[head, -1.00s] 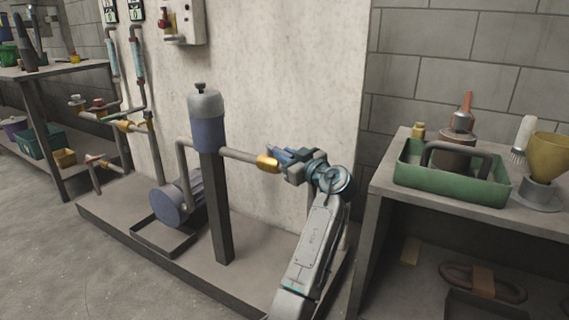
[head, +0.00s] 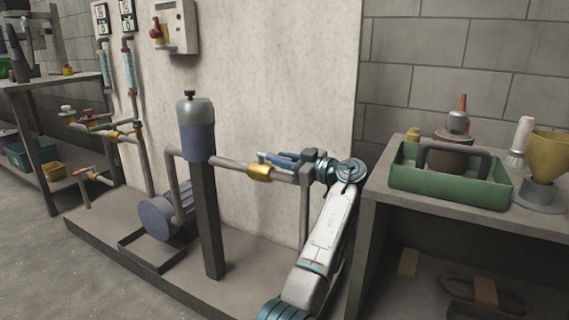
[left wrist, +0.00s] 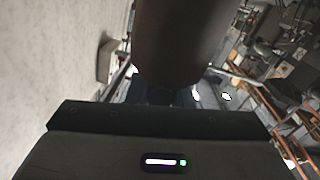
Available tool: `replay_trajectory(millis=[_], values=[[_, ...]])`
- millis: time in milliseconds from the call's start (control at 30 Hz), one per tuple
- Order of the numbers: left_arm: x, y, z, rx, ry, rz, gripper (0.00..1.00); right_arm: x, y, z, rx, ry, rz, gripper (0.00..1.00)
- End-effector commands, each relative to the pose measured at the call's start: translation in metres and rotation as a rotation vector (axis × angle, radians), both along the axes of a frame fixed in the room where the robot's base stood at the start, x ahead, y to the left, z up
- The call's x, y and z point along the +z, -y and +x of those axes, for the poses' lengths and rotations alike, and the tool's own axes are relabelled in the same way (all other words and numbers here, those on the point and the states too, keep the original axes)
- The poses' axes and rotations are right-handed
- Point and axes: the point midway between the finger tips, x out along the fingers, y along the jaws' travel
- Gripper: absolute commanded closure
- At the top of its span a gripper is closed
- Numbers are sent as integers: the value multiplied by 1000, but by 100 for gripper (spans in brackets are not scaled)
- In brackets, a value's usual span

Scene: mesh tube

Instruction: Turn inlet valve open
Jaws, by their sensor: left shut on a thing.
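The inlet valve has a brass body (head: 260,172) on the grey horizontal pipe (head: 228,162) to the right of the blue-grey filter housing. A blue lever-like part (head: 284,160) lies just above the pipe, right of the brass body, and runs roughly along it. My left gripper (head: 293,162) comes from the right and is shut on this valve handle. Its fingers and the blue part are hard to tell apart. In the left wrist view a large dark rounded shape fills the upper middle and hides the fingertips. My right gripper is out of view.
The filter housing (head: 196,135) stands on a dark post left of the valve. A pump (head: 160,217) sits low behind it. A pale wall panel (head: 270,70) is close behind the pipe. A bench with a green tray (head: 405,187) stands right of my arm.

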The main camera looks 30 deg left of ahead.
Motion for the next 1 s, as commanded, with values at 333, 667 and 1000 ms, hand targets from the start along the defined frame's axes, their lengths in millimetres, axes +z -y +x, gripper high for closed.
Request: replay_trajectory(millis=[333, 667, 1000], values=[[0, 0, 0, 15, 0, -1, 100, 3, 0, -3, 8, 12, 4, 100], [0, 0, 0, 14, 0, -1, 59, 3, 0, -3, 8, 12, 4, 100], [0, 0, 0, 14, 0, 0, 59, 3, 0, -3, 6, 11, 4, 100]])
